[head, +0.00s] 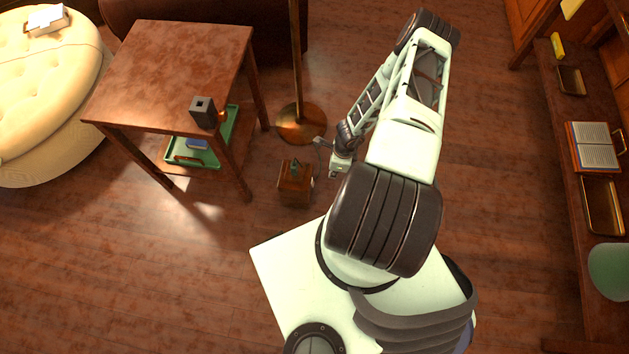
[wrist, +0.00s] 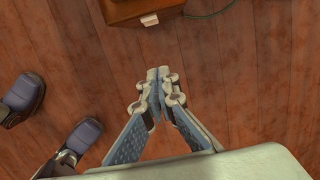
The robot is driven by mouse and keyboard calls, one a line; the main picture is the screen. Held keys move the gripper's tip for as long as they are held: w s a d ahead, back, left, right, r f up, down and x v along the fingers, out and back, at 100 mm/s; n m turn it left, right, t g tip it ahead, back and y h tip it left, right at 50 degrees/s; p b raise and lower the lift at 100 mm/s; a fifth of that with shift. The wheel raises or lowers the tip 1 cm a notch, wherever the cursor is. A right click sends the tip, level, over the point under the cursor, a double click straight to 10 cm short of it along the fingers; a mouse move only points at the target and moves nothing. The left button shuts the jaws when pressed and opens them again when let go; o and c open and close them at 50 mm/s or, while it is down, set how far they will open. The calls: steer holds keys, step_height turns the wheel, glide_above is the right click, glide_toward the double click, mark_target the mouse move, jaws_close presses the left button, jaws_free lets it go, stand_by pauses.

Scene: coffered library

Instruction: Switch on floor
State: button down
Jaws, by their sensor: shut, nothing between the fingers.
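A small wooden box (head: 294,188) stands on the floor near the base of the brass floor lamp (head: 301,124). A small greenish upright piece, perhaps a switch lever, shows on its top. The box (wrist: 140,9) also shows at the top edge of the wrist view, cut off, with a small pale tab on its near side. My gripper (head: 335,174) is just right of the box in the head view, apart from it. In the wrist view my gripper (wrist: 158,98) has its fingertips together and empty, over bare floor.
A wooden side table (head: 180,60) stands left of the lamp, with a dark block (head: 203,112) on top and a green tray (head: 228,138) below. A dark cable (wrist: 208,13) runs beside the box. A cream ottoman (head: 45,80) is far left. Open floor lies in front.

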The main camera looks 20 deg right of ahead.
mark_target(313, 182)
steer(key=shift+f, duration=0.15)
steer(key=w+a+f+b, duration=0.3)
steer(key=a+f+b, duration=0.1)
steer(key=f, duration=0.6)
steer(key=shift+a, duration=0.15)
steer(key=shift+f, duration=0.15)
steer(key=shift+w+a+b, duration=0.1)
steer(key=shift+a+b, duration=0.1)
steer(key=shift+b, duration=0.15)
